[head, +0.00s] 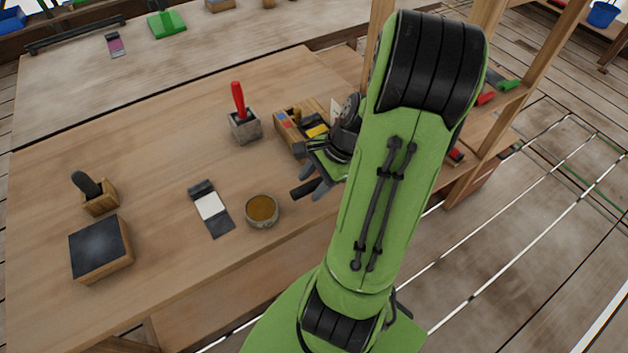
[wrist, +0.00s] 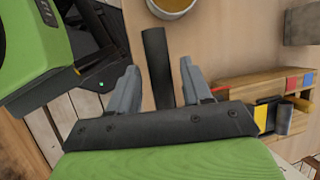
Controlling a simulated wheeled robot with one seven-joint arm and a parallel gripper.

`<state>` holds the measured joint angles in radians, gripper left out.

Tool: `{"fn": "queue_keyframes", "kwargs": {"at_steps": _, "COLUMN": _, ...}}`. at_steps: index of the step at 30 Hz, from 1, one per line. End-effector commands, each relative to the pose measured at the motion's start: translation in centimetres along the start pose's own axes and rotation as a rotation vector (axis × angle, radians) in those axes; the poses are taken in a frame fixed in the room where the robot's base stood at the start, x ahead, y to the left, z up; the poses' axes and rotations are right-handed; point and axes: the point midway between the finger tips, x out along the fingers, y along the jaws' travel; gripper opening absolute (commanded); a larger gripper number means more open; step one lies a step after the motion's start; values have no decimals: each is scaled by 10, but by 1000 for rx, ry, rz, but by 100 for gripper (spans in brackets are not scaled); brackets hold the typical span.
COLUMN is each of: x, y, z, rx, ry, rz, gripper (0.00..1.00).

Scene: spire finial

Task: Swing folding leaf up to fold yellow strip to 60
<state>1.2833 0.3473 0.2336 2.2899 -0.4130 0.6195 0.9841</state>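A wooden folding fixture with red and blue marks (head: 287,128) sits near the bench's right edge; it also shows at the right of the wrist view (wrist: 250,84). The yellow strip (head: 317,131) lies in it beside dark metal parts, and its end shows in the wrist view (wrist: 261,117). A black bar like a handle (wrist: 156,62) lies between the fingers of my gripper (wrist: 159,72), with a gap on each side. The bar also shows in the head view (head: 305,187). My gripper is open. I cannot make out the folding leaf's angle; my arm and gripper hide part of the fixture.
A round tin (head: 262,210) stands left of my gripper. A grey block with a red-handled tool (head: 245,127) stands behind. A scraper (head: 210,208) and a dark-topped block (head: 100,248) lie further left. A wooden post (head: 483,30) rises at the right.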

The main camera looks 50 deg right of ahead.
Motion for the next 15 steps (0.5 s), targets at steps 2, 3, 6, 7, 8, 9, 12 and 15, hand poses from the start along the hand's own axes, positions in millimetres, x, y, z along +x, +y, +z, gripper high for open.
{"fn": "queue_keyframes", "kwargs": {"at_steps": 2, "x": 0, "y": 0, "z": 0, "rx": 0, "ry": 0, "rz": 0, "gripper": 36}}
{"fn": "queue_keyframes", "kwargs": {"at_steps": 3, "x": 0, "y": 0, "z": 0, "rx": 0, "ry": 0, "rz": 0, "gripper": 30}}
{"fn": "queue_keyframes", "kwargs": {"at_steps": 6, "x": 0, "y": 0, "z": 0, "rx": 0, "ry": 0, "rz": 0, "gripper": 14}}
{"fn": "queue_keyframes", "kwargs": {"at_steps": 7, "x": 0, "y": 0, "z": 0, "rx": 0, "ry": 0, "rz": 0, "gripper": 10}}
{"fn": "queue_keyframes", "kwargs": {"at_steps": 8, "x": 0, "y": 0, "z": 0, "rx": 0, "ry": 0, "rz": 0, "gripper": 5}}
{"fn": "queue_keyframes", "kwargs": {"at_steps": 9, "x": 0, "y": 0, "z": 0, "rx": 0, "ry": 0, "rz": 0, "gripper": 0}}
{"fn": "queue_keyframes", "kwargs": {"at_steps": 12, "x": 0, "y": 0, "z": 0, "rx": 0, "ry": 0, "rz": 0, "gripper": 0}}
{"fn": "queue_keyframes", "kwargs": {"at_steps": 15, "x": 0, "y": 0, "z": 0, "rx": 0, "ry": 0, "rz": 0, "gripper": 0}}
